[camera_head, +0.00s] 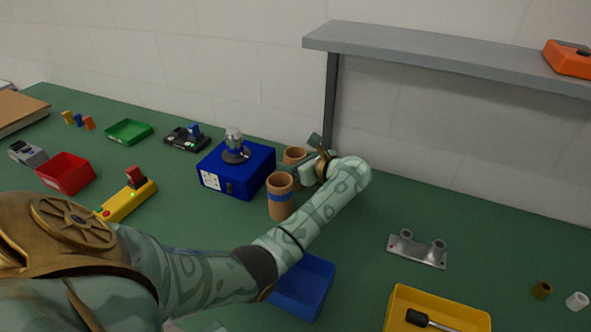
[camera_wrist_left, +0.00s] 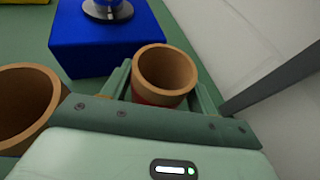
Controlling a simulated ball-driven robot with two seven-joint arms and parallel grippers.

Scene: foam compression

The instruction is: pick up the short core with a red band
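The core with a red band (camera_wrist_left: 165,75) stands upright in the left wrist view, a brown open tube with a little red showing below its rim. In the head view this core (camera_head: 294,154) is partly hidden behind the blue-banded core and my gripper. My left gripper (camera_wrist_left: 163,82) has one finger on each side of the red-banded core; the fingers look apart, with no clear grip on it. The gripper also shows in the head view (camera_head: 313,160). The blue-banded core (camera_head: 281,198) stands just in front, and its open top shows in the left wrist view (camera_wrist_left: 22,105).
A blue box (camera_head: 235,178) with a metal knob stands left of the cores. A grey shelf (camera_head: 430,62) on a dark post rises behind. A blue tray (camera_head: 305,290), a yellow tray (camera_head: 395,310) and a metal fixture (camera_head: 415,252) lie nearer and right.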

